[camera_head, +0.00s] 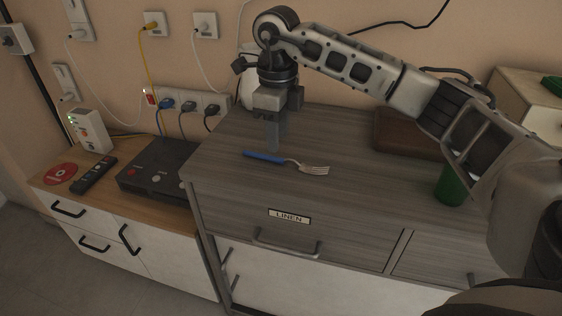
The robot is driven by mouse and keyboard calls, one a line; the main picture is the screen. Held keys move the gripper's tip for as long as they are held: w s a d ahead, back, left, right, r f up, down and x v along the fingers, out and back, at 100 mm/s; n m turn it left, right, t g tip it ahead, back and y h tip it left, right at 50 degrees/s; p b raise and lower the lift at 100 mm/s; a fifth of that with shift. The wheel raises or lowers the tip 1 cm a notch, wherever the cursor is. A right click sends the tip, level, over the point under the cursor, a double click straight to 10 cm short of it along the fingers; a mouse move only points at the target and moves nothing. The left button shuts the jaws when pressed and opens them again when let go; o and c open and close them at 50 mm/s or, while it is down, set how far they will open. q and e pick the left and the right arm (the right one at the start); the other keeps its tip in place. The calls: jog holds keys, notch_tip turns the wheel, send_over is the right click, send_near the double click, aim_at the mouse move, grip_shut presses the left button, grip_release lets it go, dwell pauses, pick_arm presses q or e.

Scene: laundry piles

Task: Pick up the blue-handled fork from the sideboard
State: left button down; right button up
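The blue-handled fork (286,162) lies flat on the grey wood-grain top of the sideboard (240,185). Its blue handle points left and its metal tines point right. My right gripper (274,148) points straight down just behind the handle, with its fingertips close to it in the picture. I cannot tell whether they touch the fork. The fingers overlap from this side, so any gap between them is hidden. My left gripper is out of view.
A brown box (405,137) and a green cup (450,187) stand to the right, partly behind my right arm. A lower cabinet (110,215) at left holds a black device (160,170), a remote (94,175) and a red disc (61,173). Cables hang from wall sockets.

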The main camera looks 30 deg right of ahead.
aim_at(280, 158)
jog(key=f, duration=0.5)
jog(key=shift+w+d+f, duration=0.1)
jog(key=shift+d+f, duration=0.05)
jog(key=shift+d, duration=0.1)
grip_shut()
